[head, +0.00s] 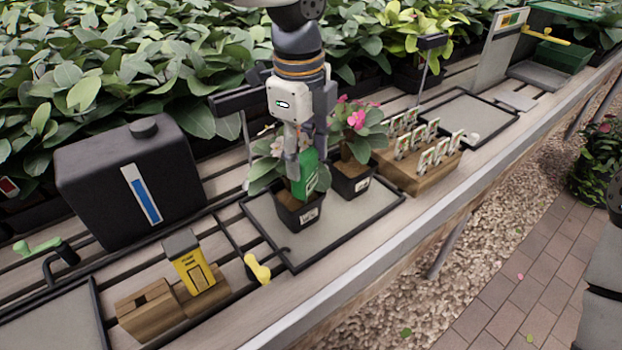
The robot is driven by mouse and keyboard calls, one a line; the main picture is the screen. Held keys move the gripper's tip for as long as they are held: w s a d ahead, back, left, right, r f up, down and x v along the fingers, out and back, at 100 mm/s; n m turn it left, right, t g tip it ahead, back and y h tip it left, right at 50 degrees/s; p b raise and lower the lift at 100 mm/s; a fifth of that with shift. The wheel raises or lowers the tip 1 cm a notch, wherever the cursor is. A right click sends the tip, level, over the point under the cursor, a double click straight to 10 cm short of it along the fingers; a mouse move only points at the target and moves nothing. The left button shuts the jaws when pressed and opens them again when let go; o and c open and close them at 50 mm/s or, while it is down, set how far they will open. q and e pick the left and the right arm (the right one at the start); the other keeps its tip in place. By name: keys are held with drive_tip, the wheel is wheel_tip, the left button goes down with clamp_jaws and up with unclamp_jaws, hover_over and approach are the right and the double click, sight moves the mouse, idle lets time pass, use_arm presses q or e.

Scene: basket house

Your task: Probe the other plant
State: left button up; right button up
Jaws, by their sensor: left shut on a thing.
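Two potted plants stand side by side on a grey tray (272,226) in the middle of the bench. The left plant's black pot (299,213) has a white label and broad leaves. The right plant's pot (351,182) also has a white label, and its plant bears pink flowers (356,119). My left gripper (298,150) points down over the left pot, shut on a green handheld probe (306,177). The probe's lower end is at the left pot; I cannot tell whether it is in the soil. A yellow probe (194,272) stands upright in a wooden block (156,309). My right gripper is out of view.
A black tank (131,180) with a blue strip stands to the left. A wooden rack (425,172) of several label cards is right of the pots. Dense leaves line the back; brick paving lies right.

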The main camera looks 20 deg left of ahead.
use_arm(q)
drive_tip(key=o, duration=1.4)
drive_tip(key=shift+c, duration=0.2)
wheel_tip(320, 180, up, 12)
drive_tip(key=shift+s, duration=0.35)
